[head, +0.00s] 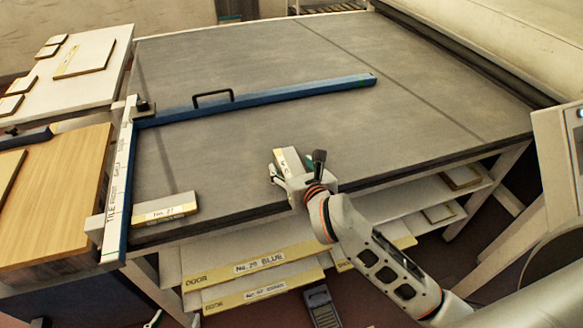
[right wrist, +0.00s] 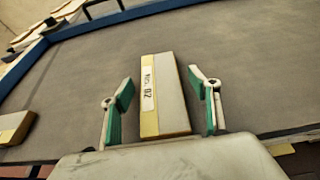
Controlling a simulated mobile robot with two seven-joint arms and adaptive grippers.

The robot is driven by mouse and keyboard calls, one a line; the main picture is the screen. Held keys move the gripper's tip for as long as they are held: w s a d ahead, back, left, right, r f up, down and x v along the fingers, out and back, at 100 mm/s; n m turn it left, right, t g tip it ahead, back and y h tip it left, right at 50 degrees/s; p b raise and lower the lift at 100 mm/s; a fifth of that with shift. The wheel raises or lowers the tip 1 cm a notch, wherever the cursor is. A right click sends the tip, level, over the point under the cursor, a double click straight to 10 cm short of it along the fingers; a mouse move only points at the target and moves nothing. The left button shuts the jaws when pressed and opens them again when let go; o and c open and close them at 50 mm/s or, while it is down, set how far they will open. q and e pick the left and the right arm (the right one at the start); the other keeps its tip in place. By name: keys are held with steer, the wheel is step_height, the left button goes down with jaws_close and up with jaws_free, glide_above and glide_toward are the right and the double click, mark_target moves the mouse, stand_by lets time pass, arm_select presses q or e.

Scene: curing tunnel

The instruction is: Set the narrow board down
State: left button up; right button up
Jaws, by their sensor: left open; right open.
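The narrow board (head: 287,160), pale grey with a yellow edge and a white number label, lies on the grey table top near its front edge. In the right wrist view the board (right wrist: 168,95) lies between the two green-padded fingers, with a gap on each side. My right gripper (head: 293,172) is open around the board; part of the board is hidden by it in the head view. In the right wrist view my right gripper (right wrist: 163,105) shows both fingers apart. My left gripper (head: 174,321) shows only its fingertips at the bottom edge, open and away from the board.
A blue bar with a black handle (head: 260,96) crosses the table. A white-and-blue ruled strip (head: 116,185) runs along the left edge. Another small labelled board (head: 164,209) lies at the front left corner. Labelled boards (head: 262,265) fill shelves below. The table's middle is clear.

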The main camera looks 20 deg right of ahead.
steer(key=shift+c, duration=0.3)
steer(key=c, duration=1.2)
steer(key=shift+o, duration=0.2)
